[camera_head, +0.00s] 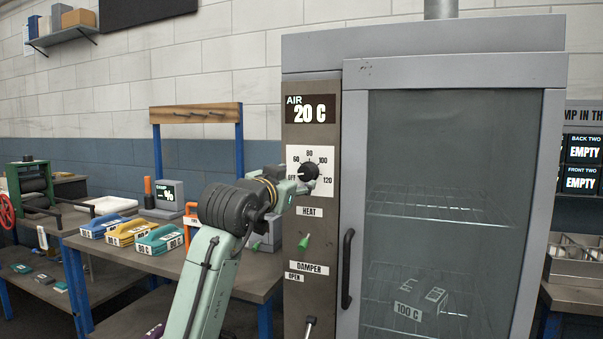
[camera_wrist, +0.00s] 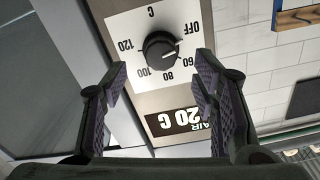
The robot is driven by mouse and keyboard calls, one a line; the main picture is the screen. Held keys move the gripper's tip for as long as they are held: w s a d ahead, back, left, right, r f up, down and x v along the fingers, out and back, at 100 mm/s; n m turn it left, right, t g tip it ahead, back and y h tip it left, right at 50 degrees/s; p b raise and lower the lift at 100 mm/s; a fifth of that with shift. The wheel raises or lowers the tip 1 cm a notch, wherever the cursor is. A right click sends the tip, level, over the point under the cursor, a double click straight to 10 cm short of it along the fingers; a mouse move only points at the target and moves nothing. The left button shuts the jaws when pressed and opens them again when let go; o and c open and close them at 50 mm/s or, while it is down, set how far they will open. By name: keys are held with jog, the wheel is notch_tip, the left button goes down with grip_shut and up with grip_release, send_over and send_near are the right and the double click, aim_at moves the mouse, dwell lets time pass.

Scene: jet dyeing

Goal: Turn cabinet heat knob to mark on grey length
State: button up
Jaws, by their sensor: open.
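The black heat knob (camera_head: 311,172) sits on a white dial plate on the cabinet's left panel, above the HEAT label. In the wrist view the knob (camera_wrist: 160,48) lies ahead of the fingers; its pale pointer mark is on the side towards OFF and 60, exact setting unclear. My gripper (camera_wrist: 160,80) is open and empty, its fingers either side of the knob in the picture, apart from it. In the head view my gripper (camera_head: 297,186) is at the dial and covers its lower left. The grey length (camera_head: 416,304), marked 100 C, lies on a rack behind the cabinet glass.
The AIR display (camera_head: 311,110) reads 20 C. Below the dial are a green pointer (camera_head: 304,242) and the DAMPER label. The closed glass door has a black handle (camera_head: 347,268). Blue, yellow and teal lengths (camera_head: 129,231) lie on the left table.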

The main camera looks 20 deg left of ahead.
aim_at(304, 176)
jog(key=w+p, duration=0.1)
jog(key=w, duration=0.4)
jog(key=shift+w, duration=0.4)
jog(key=shift+c, duration=0.4)
jog(key=c, duration=1.1)
